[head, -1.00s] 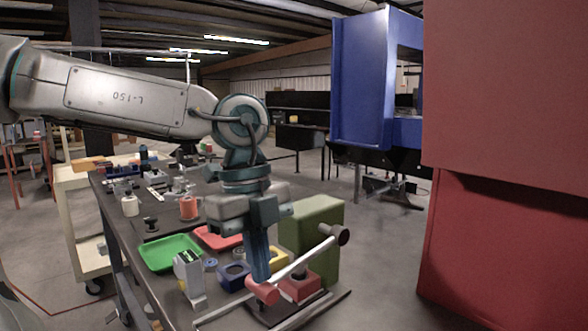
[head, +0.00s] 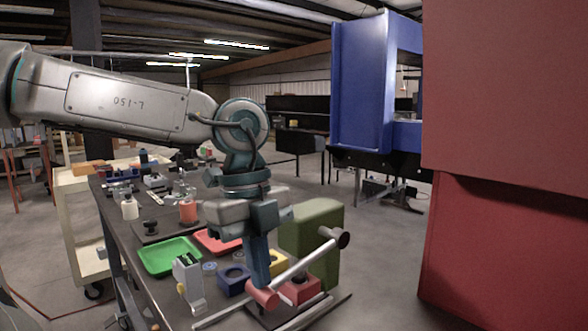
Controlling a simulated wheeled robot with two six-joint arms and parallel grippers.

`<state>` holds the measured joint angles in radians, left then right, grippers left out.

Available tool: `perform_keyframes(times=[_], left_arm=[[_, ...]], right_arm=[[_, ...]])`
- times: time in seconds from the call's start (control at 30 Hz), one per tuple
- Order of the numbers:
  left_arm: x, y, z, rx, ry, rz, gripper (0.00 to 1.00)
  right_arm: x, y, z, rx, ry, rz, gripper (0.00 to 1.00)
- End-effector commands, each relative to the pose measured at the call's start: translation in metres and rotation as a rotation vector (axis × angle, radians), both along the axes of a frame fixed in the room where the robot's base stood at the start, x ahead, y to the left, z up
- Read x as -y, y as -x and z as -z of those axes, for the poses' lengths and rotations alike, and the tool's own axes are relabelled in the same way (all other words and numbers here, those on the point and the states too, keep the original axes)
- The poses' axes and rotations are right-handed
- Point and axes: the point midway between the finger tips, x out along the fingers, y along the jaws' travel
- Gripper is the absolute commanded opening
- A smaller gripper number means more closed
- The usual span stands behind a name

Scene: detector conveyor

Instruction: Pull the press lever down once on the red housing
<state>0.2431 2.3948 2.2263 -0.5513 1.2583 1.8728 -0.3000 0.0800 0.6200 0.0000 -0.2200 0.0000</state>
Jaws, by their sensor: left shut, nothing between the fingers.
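The press has a green body (head: 325,235) and a pale lever bar (head: 303,263). The bar slopes down to the left from a dark round knob (head: 342,238) to a red cylindrical handle (head: 263,298). The red housing (head: 299,291) is a block on the table beside the bar's lower end, partly hidden by it. My left gripper (head: 261,285) points down, shut and empty, with its tips at the top of the red handle. I cannot tell whether they press on it. My right gripper is not in view.
A blue housing (head: 233,279) and a yellow one (head: 279,262) stand close by. A green tray (head: 170,256), a red tray (head: 216,241) and a grey-white device (head: 188,281) lie to the left. A large red cabinet (head: 500,250) fills the right side.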

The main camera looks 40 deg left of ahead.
Motion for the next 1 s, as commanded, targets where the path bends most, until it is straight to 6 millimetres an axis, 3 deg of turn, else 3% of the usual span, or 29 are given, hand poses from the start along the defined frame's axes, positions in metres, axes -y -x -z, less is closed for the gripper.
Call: perform_keyframes(times=[0.17, 0.57, 0.83, 1.0], left_arm=[[0.001, 0.002, -0.001, -0.008, 0.0, 0.004, 0.0], [0.0, 0.003, -0.041, -0.003, 0.0, 0.002, 0.0], [0.0, 0.002, -0.046, -0.003, 0.0, 0.002, 0.0], [0.0, 0.0, -0.06, -0.003, -0.001, 0.001, 0.0]], right_arm=[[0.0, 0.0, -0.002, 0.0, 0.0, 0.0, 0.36], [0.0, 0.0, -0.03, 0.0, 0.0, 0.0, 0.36], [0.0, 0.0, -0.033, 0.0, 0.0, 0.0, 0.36], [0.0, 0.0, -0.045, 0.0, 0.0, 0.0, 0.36]])
